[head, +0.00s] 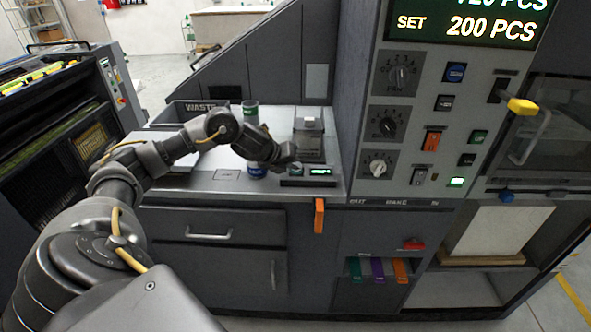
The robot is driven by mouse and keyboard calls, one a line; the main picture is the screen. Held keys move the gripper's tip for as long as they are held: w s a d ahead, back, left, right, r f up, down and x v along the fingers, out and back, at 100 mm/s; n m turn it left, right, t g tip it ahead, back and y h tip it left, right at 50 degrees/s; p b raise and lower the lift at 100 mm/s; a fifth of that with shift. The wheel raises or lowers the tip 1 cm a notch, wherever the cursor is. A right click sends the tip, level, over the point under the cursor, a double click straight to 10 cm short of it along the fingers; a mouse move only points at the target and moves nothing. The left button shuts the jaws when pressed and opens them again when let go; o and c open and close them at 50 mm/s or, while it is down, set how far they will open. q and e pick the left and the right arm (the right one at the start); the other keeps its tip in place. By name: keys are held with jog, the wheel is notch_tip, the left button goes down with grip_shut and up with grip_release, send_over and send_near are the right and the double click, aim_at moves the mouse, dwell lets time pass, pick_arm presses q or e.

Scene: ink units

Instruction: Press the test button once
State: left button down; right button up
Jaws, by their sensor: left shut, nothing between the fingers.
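A small dark device with a lit green display (320,171) lies near the front edge of the grey counter. My left arm reaches in from the left over the counter. My left gripper (296,167) is shut and empty, pointing down at the left part of this device. Whether its fingertips touch the device is too small to tell. I cannot make out a label for the test button; the part under the fingertips is mostly hidden. My right gripper is not in view.
A grey block-like unit (309,136) stands behind the device. A waste bin (208,108) is at the back. A tall control panel (433,125) with knobs and switches rises at right.

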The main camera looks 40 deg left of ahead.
aim_at(294, 172)
pick_arm(q)
jog(key=shift+r+p, duration=0.7)
jog(key=shift+r, duration=0.15)
notch_tip(294, 172, up, 5)
jog(key=p, duration=0.4)
jog(key=shift+f, duration=0.1)
dwell(0.6)
